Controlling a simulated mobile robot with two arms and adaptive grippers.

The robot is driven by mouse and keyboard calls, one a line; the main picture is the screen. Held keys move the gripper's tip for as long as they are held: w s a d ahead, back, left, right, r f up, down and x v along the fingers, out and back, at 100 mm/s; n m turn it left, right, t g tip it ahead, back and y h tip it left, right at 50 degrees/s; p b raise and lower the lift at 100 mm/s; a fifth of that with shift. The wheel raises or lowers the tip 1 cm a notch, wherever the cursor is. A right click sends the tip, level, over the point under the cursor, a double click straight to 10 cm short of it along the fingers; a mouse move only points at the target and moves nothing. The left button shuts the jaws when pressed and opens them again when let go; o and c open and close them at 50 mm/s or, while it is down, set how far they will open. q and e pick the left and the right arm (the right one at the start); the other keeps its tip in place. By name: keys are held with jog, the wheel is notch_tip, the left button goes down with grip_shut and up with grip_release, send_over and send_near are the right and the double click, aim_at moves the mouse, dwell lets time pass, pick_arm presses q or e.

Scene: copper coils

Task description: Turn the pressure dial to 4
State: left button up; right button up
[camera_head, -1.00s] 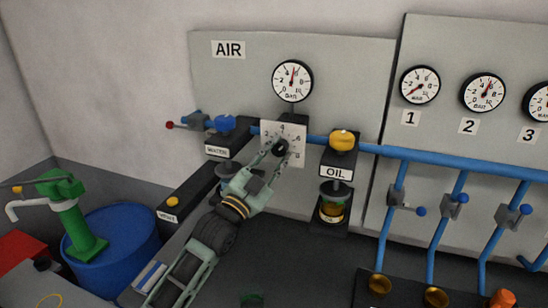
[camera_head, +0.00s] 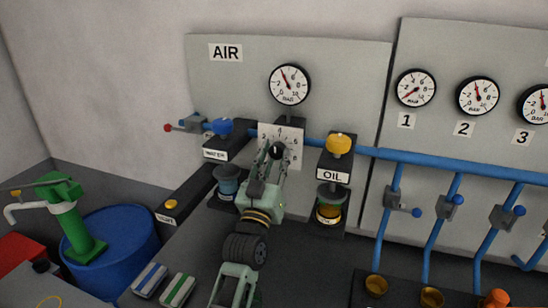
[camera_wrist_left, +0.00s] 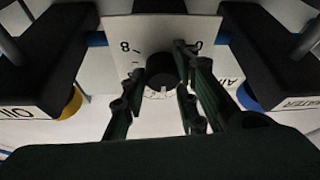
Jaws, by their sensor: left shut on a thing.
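The pressure dial is a black round knob (camera_head: 277,150) on a white number plate (camera_head: 291,133) under the AIR gauge (camera_head: 290,85). The gauge needle points up and left, near the 4. My left gripper (camera_head: 273,155) is shut on the knob. In the left wrist view the knob (camera_wrist_left: 160,66) sits between the two fingers (camera_wrist_left: 159,88), with an 8 on the plate to its left. The knob's own pointer is hidden or too small to read. My right gripper is not in view.
The WATER unit (camera_head: 228,150) with a blue cap stands left of the dial. The OIL unit (camera_head: 336,174) with a yellow cap stands close on the right. A blue pipe (camera_head: 430,164) with several valves runs right. A blue barrel (camera_head: 112,238) stands at lower left.

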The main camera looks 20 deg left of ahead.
pick_arm(q)
jog(key=shift+d, duration=0.2)
dwell(0.4)
jog(key=o, duration=0.8)
jog(key=shift+o, duration=0.9)
jog(key=shift+d+r, duration=0.1)
jog(key=shift+d, duration=0.1)
jog(key=shift+a, duration=0.15)
jog(key=shift+s+f, duration=0.3)
jog(key=v, duration=1.1)
jog(key=shift+s+d, duration=0.2)
jog(key=shift+o, duration=0.2)
